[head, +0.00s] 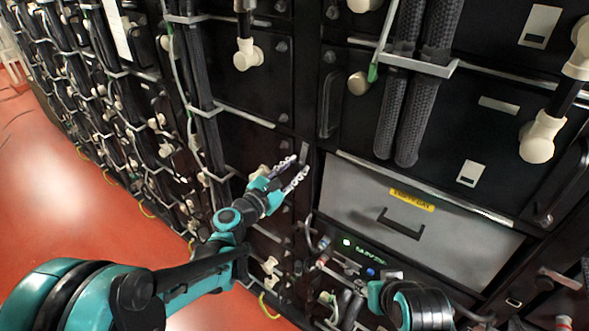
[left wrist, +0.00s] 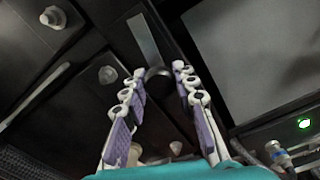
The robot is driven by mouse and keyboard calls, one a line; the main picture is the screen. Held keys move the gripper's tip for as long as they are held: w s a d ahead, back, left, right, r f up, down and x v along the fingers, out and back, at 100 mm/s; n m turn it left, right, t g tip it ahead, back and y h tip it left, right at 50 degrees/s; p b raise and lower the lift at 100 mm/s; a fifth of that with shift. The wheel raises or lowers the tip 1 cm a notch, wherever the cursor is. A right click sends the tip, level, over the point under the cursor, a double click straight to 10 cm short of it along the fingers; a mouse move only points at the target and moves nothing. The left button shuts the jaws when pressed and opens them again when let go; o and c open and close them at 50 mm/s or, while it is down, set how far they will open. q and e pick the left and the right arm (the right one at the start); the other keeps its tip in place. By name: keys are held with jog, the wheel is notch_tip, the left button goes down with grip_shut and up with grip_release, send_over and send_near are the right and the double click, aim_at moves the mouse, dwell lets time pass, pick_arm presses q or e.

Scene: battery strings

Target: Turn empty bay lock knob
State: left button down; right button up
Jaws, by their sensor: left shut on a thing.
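The empty bay is a grey front panel (head: 350,193) with a yellow label (head: 411,199) and a black handle (head: 401,222). My left gripper (head: 297,166) is at the dark frame just left of the panel's upper left corner. In the left wrist view my left gripper (left wrist: 159,75) has its two fingers on either side of a dark round knob (left wrist: 160,72), beside a light grey strip (left wrist: 143,40). It is shut on this knob, which is mostly hidden in the head view. Of my right arm, only a teal and black part shows at the bottom.
Black battery modules with cream connectors (head: 537,137) and thick black cables (head: 403,115) surround the bay. A panel with a green light (left wrist: 304,123) lies below it. Racks crowd the left side, above an open red floor (head: 60,200).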

pick_arm(q)
jog(key=m, duration=0.4)
jog(key=shift+m, duration=0.3)
jog(key=m, duration=0.3)
jog(key=shift+m+b, duration=0.3)
jog(key=m, duration=0.4)
jog(key=shift+m, duration=1.8)
jog(key=c, duration=1.2)
grip_release()
